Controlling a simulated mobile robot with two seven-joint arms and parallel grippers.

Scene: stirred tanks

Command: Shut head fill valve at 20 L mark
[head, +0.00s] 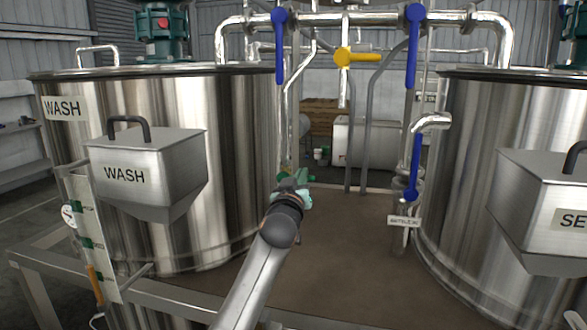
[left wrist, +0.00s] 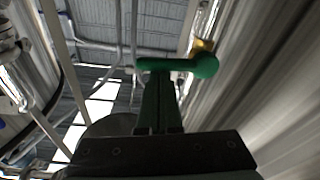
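A green valve lever (head: 297,176) sits low beside the right wall of the WASH tank (head: 235,130). My left gripper (head: 291,190) is right at this lever. In the left wrist view the green lever (left wrist: 180,65) runs crosswise over my fingertips, with a brass-coloured part (left wrist: 203,47) by its rounded end. My left fingers lie close together with only a thin line between them; they look shut, and the lever is not between them. Whether they touch it I cannot tell. My right gripper is out of view.
Overhead steel pipes carry blue levers (head: 280,45) (head: 411,50) and a yellow valve (head: 343,57). Another blue lever (head: 414,167) is by the right tank (head: 490,120). A WASH hopper box (head: 150,170) juts out at left. Brown deck (head: 345,250) between the tanks is mostly clear.

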